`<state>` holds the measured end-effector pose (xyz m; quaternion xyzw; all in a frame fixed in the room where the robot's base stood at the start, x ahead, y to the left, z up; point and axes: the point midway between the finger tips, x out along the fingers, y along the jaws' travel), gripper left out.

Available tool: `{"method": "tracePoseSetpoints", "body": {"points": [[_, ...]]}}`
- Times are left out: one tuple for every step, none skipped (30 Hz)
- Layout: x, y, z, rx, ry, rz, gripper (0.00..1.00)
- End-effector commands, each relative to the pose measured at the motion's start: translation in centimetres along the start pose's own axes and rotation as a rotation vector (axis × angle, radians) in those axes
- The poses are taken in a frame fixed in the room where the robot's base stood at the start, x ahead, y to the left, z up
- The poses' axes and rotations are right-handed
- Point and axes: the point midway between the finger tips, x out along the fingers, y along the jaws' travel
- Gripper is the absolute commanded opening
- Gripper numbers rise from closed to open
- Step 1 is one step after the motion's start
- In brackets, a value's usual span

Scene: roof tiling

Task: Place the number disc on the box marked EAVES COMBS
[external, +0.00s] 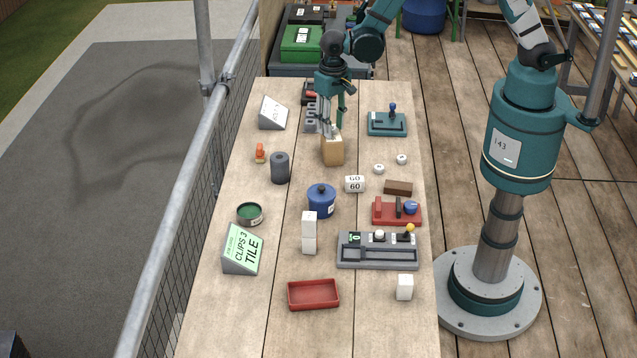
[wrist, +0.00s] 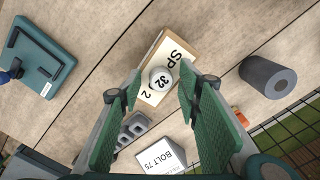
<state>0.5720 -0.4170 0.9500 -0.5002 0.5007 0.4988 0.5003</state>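A tan box (external: 333,150) stands on the bench under my gripper. In the wrist view its white top label (wrist: 174,56) reads "SP" and "2", partly covered. Two small white discs (external: 379,168) (external: 402,159) lie on the bench to the right of the box. I cannot read EAVES COMBS on any box.
A dark cylinder (external: 280,168), blue pot (external: 321,201), white block marked 60 (external: 355,184), brown block (external: 398,188) and red device (external: 396,212) stand nearby. A teal device (external: 387,123) and BOLT sign (wrist: 165,157) flank the box.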

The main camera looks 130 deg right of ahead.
Motion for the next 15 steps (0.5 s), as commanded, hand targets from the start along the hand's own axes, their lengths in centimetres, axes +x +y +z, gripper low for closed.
{"method": "tracePoseSetpoints", "body": {"points": [[0.0,0.0,0.0,0.000,0.000,0.000,0.34],[0.0,0.0,0.0,0.000,0.000,0.000,0.34],[0.0,0.0,0.0,0.000,0.000,0.000,0.34],[-0.1,0.0,0.0,0.000,0.000,0.000,0.34],[-0.1,0.0,0.0,0.000,0.000,0.000,0.34],[-0.2,0.0,0.0,0.000,0.000,0.000,0.34],[-0.2,0.0,0.0,0.000,0.000,0.000,0.34],[-0.3,0.0,0.0,0.000,0.000,0.000,0.34],[-0.4,0.0,0.0,0.000,0.000,0.000,0.34],[-0.6,0.0,0.0,0.000,0.000,0.000,0.34],[-0.7,0.0,0.0,0.000,0.000,0.000,0.34],[-0.9,0.0,0.0,0.000,0.000,0.000,0.34],[-1.2,0.0,0.0,0.000,0.000,0.000,0.34],[-1.4,0.0,0.0,0.000,0.000,0.000,0.34],[-1.7,0.0,0.0,0.000,0.000,0.000,0.34]]}}
